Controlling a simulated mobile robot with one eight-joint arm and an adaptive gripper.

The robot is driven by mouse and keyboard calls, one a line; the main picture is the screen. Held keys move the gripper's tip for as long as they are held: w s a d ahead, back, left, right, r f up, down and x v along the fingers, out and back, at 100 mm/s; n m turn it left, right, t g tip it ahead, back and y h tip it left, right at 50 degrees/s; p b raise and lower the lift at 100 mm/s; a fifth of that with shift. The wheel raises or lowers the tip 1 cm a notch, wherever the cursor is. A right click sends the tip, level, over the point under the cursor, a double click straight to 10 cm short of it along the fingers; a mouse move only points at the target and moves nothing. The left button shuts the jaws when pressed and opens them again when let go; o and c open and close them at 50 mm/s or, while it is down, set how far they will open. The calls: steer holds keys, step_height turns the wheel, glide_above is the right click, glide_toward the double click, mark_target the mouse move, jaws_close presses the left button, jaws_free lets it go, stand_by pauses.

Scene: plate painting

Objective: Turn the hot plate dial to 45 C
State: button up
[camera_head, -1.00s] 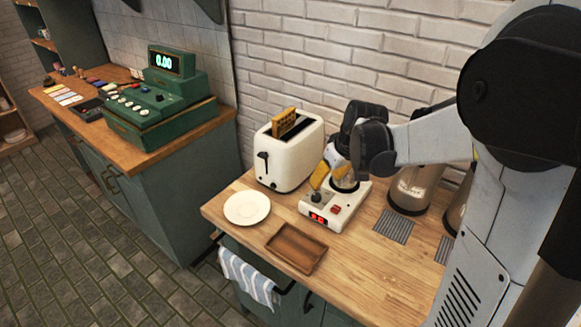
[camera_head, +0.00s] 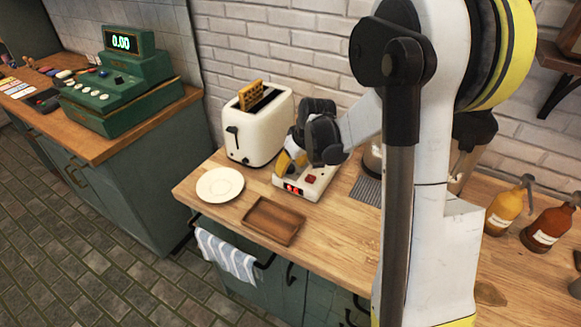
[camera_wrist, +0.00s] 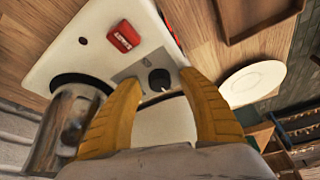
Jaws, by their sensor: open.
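The hot plate (camera_head: 318,188) is a white box on the wooden counter, with a lit red display (camera_head: 293,189) on its front; the digits are too small to read surely. It also fills the upper left of the wrist view (camera_wrist: 95,45). Its black dial (camera_wrist: 159,80) shows there, between and just beyond my gripper's yellow fingertips (camera_wrist: 158,79). My gripper (camera_head: 289,160) is open, low over the left part of the hot plate, and hides the dial in the head view. Whether a finger touches the dial I cannot tell.
A red switch (camera_wrist: 124,36) is near the dial. A shiny cylinder (camera_wrist: 65,125) stands close beside the left finger. The white toaster (camera_head: 258,125) is just behind left. A white plate (camera_head: 220,184) and wooden tray (camera_head: 273,221) lie in front.

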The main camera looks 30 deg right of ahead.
jaws_close()
steer(key=shift+m, duration=0.4)
steer(key=m+h, duration=0.1)
steer(key=m, duration=0.1)
steer(key=m+h, duration=0.1)
steer(key=m, duration=0.2)
steer(key=shift+a+m+b, duration=0.2)
steer(key=shift+m+b, duration=0.1)
steer(key=shift+b, duration=0.1)
steer(key=m+h, duration=0.1)
steer(key=m, duration=0.1)
steer(key=m+g+h, duration=0.1)
steer(key=m, duration=0.2)
steer(key=shift+g, duration=0.3)
steer(key=shift+m, duration=0.3)
jaws_free()
